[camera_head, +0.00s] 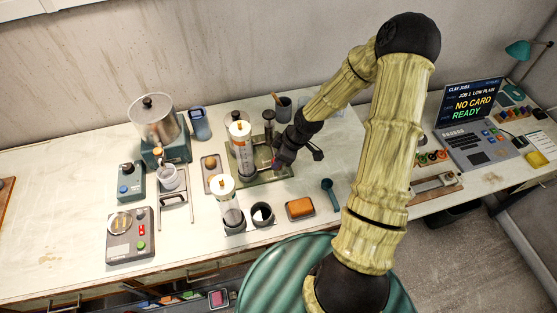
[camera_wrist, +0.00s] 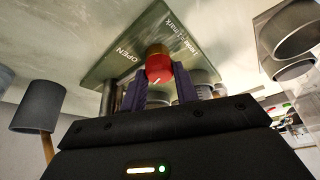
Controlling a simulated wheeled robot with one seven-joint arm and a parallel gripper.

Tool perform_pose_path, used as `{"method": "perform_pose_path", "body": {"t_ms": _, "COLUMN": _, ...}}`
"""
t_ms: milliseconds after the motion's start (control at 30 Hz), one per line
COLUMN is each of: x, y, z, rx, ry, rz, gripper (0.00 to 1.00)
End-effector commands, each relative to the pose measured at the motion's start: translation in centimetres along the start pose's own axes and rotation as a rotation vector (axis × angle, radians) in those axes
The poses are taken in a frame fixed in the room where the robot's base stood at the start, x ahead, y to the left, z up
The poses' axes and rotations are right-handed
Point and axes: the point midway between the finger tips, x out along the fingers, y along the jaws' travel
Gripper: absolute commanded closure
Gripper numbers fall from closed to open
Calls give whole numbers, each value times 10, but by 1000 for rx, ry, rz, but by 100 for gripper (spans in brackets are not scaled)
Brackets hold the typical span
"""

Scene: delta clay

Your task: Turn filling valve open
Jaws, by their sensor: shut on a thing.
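The filling valve's red knob (camera_wrist: 158,66) stands on a green plate (camera_wrist: 108,62) in the wrist view. The plate reads "OPEN" at its left and "mark" at its right. A pale line shows on the knob's near edge. My gripper (camera_wrist: 160,75) has one purple finger on each side of the knob and is shut on it. In the head view my gripper (camera_head: 284,158) is low at the right side of the filling station, whose green base plate (camera_head: 262,180) shows. The knob is mostly hidden there.
A tall clear cylinder (camera_head: 241,157) stands on the station, left of my gripper. A second one (camera_head: 228,208), a dark cup (camera_head: 262,213) and an orange block (camera_head: 300,207) are in front. A grey cup (camera_wrist: 40,106) is at the left in the wrist view.

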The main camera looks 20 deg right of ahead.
Motion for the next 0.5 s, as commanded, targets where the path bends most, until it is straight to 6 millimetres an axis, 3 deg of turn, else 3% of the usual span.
{"method": "perform_pose_path", "body": {"t_ms": 500, "x": 4, "y": -2, "z": -1, "rx": 449, "ry": 3, "rz": 194, "gripper": 93}}
